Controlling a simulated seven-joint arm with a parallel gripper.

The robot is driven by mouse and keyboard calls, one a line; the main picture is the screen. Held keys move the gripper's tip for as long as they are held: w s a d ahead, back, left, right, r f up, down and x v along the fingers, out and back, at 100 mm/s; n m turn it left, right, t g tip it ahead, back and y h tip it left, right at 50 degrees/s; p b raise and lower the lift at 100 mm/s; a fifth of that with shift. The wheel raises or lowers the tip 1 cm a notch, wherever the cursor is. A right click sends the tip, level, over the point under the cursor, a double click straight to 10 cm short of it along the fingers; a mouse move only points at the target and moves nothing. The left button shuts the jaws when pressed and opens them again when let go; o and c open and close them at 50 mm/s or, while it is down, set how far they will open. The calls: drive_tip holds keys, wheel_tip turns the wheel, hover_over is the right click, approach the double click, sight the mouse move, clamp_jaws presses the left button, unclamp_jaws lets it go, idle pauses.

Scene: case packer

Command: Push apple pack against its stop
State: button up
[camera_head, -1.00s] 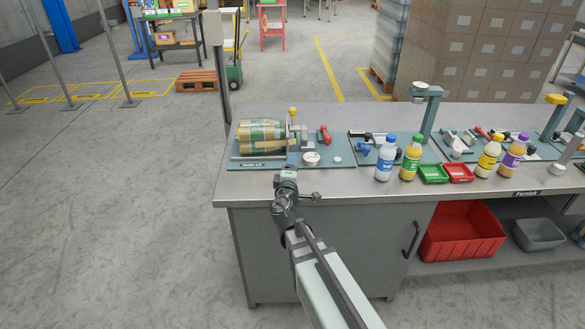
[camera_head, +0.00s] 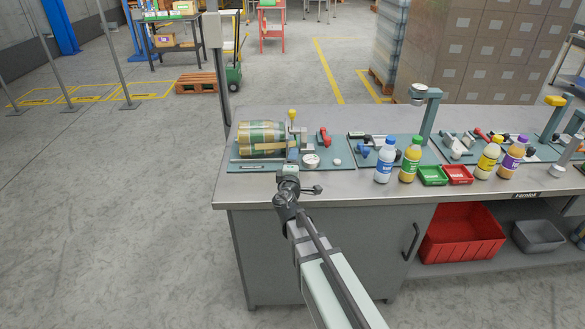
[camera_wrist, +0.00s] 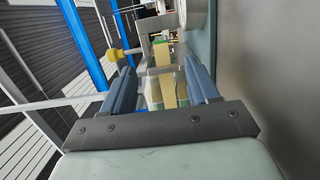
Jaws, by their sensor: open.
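The apple pack (camera_head: 262,136), a bundle of bottles in green and yellow wrap, lies on its side on the leftmost teal fixture plate (camera_head: 240,167). A grey upright with a yellow knob (camera_head: 291,113) stands at its right end; I cannot tell whether this is the stop or whether they touch. My gripper (camera_head: 289,168) is at the front edge of that plate, in front of the pack's right end. In the wrist view my gripper (camera_wrist: 166,72) is open, with yellow and tan banded surfaces (camera_wrist: 165,90) showing between its blue-grey fingers. Contact with the pack cannot be made out.
A round white dial (camera_head: 311,160) and a red clamp (camera_head: 323,137) are right of the pack. Bottles (camera_head: 385,159) and small green (camera_head: 432,175) and red (camera_head: 458,174) trays stand farther right. The bench's front left strip (camera_head: 240,190) is clear.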

drive_tip(key=w, duration=0.3)
drive_tip(key=w+d, duration=0.1)
drive_tip(key=w, duration=0.5)
drive_tip(key=shift+w+d, duration=0.2)
drive_tip(key=shift+w, duration=0.15)
clamp_jaws()
idle(0.9)
unclamp_jaws()
